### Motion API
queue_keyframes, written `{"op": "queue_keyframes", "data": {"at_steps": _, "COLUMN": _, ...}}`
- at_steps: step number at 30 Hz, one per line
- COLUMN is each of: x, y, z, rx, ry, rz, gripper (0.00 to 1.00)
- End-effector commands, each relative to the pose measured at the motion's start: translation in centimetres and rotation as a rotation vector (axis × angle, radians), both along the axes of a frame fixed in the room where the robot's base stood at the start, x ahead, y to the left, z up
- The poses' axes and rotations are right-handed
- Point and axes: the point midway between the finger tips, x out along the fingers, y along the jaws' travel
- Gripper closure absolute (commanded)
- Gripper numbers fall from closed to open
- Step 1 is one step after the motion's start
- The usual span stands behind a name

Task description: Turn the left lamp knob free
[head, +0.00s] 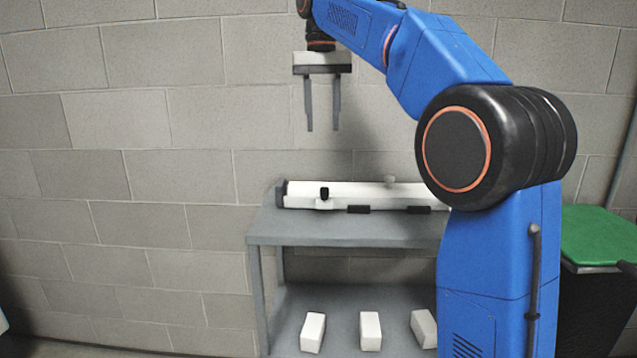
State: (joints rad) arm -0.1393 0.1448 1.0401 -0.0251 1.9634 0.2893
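A long white lamp unit (345,190) lies along the back of a grey table against the block wall. A black knob (324,192) stands up near its left end. A pale, blurred knob-like piece (390,181) shows farther right on it. My gripper (323,130) hangs above the left part of the lamp, fingers pointing down, apart and empty. It is clear of the black knob. My blue arm hides the right end of the lamp and table.
The grey table (340,231) has a bare front strip. Several white blocks, one being the leftmost block (313,332), stand on its lower shelf. A black bin with a green lid (600,235) stands at the right. The floor left of the table looks free.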

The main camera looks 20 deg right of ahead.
Motion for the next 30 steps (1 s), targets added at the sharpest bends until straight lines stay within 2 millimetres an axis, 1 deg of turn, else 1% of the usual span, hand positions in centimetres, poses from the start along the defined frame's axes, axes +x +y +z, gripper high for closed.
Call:
{"op": "queue_keyframes", "data": {"at_steps": 21, "x": -0.1, "y": -0.3, "z": -12.2, "rx": 0.0, "ry": 0.002, "rz": 0.0, "gripper": 0.62}}
{"op": "queue_keyframes", "data": {"at_steps": 27, "x": -0.1, "y": -0.4, "z": -14.8, "rx": 0.0, "ry": 0.001, "rz": 0.0, "gripper": 0.62}}
{"op": "queue_keyframes", "data": {"at_steps": 30, "x": -0.1, "y": -0.4, "z": -15.5, "rx": 0.0, "ry": 0.001, "rz": 0.0, "gripper": 0.62}}
